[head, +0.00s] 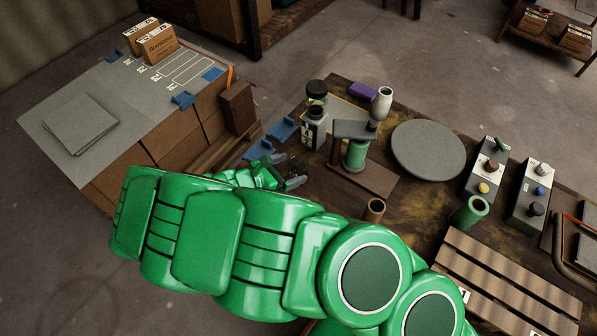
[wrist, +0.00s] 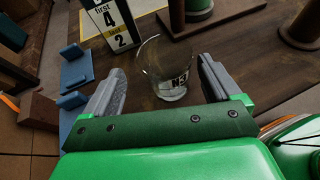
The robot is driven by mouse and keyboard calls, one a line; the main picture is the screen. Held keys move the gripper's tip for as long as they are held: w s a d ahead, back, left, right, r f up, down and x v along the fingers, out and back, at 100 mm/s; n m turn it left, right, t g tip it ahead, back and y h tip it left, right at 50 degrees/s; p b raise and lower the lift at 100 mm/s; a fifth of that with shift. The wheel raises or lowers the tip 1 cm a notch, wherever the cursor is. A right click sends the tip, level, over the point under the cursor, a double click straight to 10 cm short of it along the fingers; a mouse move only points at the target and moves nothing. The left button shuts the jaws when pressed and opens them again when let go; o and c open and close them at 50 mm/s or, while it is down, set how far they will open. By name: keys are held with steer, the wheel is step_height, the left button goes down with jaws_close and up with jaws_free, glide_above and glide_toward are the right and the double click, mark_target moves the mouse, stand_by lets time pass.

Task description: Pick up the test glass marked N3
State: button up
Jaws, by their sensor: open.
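The test glass marked N3 (wrist: 165,62) is a clear, open-topped glass standing on the dark wooden table in the wrist view. Its black-on-white label shows low on its right side. My gripper (wrist: 160,80) is open, with one grey finger to the left of the glass and one to the right. The glass stands between and slightly beyond the fingers, with gaps showing on both sides. In the head view my gripper (head: 286,171) is low over the table's left edge, and I cannot make out the glass there.
A block with a "first 4, last 2" label (wrist: 112,22) stands just behind the glass, left. Blue brackets (wrist: 72,76) lie left of the left finger. A green cylinder in a wooden stand (head: 355,154) is to the right. A round grey disc (head: 429,150) lies farther right.

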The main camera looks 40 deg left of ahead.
mark_target(305, 165)
steer(key=shift+d+x, duration=0.2)
steer(key=shift+x, duration=1.1)
steer(key=shift+d+x, duration=0.2)
steer(key=shift+x, duration=1.1)
steer(key=shift+s+r, duration=0.1)
steer(key=c, duration=1.1)
steer(key=shift+o, duration=0.2)
steer(key=shift+r, duration=0.1)
